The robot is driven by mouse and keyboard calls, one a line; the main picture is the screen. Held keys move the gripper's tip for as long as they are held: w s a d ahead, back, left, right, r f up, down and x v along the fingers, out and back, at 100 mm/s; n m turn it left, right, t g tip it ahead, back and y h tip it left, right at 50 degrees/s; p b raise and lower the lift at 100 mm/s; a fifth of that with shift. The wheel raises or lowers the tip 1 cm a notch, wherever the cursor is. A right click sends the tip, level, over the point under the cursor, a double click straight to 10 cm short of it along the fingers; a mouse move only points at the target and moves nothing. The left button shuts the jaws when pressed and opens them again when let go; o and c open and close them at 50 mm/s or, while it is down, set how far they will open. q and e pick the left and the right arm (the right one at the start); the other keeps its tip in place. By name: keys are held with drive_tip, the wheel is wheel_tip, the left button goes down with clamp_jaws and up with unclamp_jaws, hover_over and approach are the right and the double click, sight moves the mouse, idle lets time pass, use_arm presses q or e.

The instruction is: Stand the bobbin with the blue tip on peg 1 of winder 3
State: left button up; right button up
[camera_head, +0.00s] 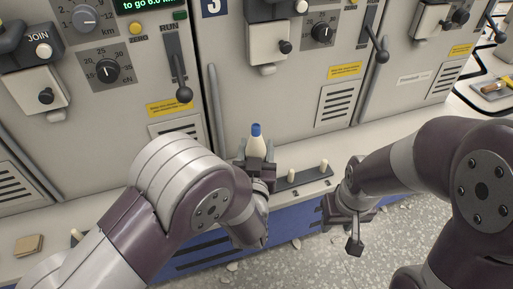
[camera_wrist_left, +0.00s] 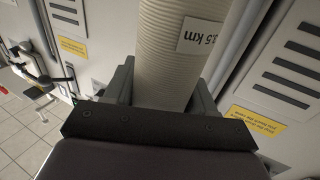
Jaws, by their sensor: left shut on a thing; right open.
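The blue-tipped bobbin (camera_head: 256,142) is pale and stands roughly upright in my left gripper (camera_head: 256,166), in front of the winder marked 3 (camera_head: 290,85). In the left wrist view the left gripper's fingers (camera_wrist_left: 165,95) close on both sides of the ribbed bobbin (camera_wrist_left: 170,60), which has a "km" label. A dark peg strip (camera_head: 305,179) lies right of the gripper, with two pale bare pegs (camera_head: 291,175) (camera_head: 323,165). The strip's left end is hidden behind the gripper, so I cannot tell whether the bobbin touches a peg. My right gripper (camera_head: 352,228) is open and empty.
The winder's face with knobs and levers (camera_head: 183,94) rises close behind the left gripper. A brown block (camera_head: 29,244) lies on the ledge at left, near another peg (camera_head: 75,235). Speckled floor (camera_head: 310,262) shows below the blue base. A tray with items (camera_head: 492,90) is far right.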

use_arm(q)
drive_tip(key=shift+f, duration=0.4)
drive_tip(key=o, duration=0.8)
drive_tip(key=shift+o, duration=0.2)
drive_tip(key=s+a+p, duration=0.1)
drive_tip(key=s, duration=1)
drive_tip(key=shift+p, duration=0.35)
drive_tip(key=shift+a, duration=0.1)
